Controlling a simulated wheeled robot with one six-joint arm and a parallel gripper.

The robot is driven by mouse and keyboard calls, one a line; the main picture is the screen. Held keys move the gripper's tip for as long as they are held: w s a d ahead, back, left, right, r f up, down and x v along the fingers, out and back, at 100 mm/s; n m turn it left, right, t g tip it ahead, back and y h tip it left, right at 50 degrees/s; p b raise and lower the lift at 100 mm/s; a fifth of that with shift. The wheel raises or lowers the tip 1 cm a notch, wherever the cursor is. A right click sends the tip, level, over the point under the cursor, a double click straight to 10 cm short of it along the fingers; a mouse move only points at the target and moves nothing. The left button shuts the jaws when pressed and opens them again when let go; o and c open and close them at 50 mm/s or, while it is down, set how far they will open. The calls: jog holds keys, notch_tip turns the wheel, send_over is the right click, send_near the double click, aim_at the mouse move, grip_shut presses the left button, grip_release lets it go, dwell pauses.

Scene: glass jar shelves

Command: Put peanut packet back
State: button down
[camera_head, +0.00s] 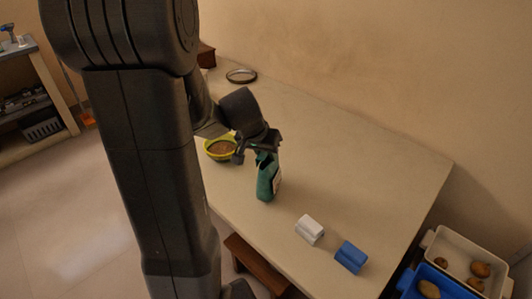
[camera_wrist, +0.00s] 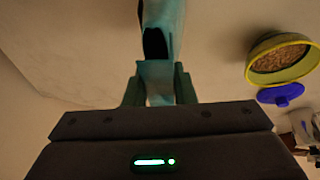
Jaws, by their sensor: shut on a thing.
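The peanut packet (camera_head: 266,181) is a teal-green packet with a pale label on its right side. My gripper (camera_head: 262,150) is shut on its top edge from above, and the packet hangs roughly upright. I cannot tell whether its base touches the table. In the wrist view the packet (camera_wrist: 165,25) sits between the two fingers of my gripper (camera_wrist: 158,85), and a dark opening shows in it. A yellow-green bowl (camera_head: 220,147) filled with brown grains or nuts stands left of the packet; it also shows in the wrist view (camera_wrist: 280,60).
A white block-like object (camera_head: 310,229) and a blue one (camera_head: 351,257) lie near the table's front edge. A round metal dish (camera_head: 241,75) is at the back. White and blue crates (camera_head: 443,246) with potato-like items stand at the right. The table's (camera_head: 370,170) right middle is clear.

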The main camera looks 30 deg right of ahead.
jog(key=shift+f, duration=0.15)
jog(key=c, duration=1.1)
grip_release()
jog(key=shift+p+v, duration=1.9)
jog(key=shift+v, duration=2.15)
jog(key=v, duration=1.3)
jog(key=shift+a+r, duration=0.15)
jog(key=shift+r, duration=0.25)
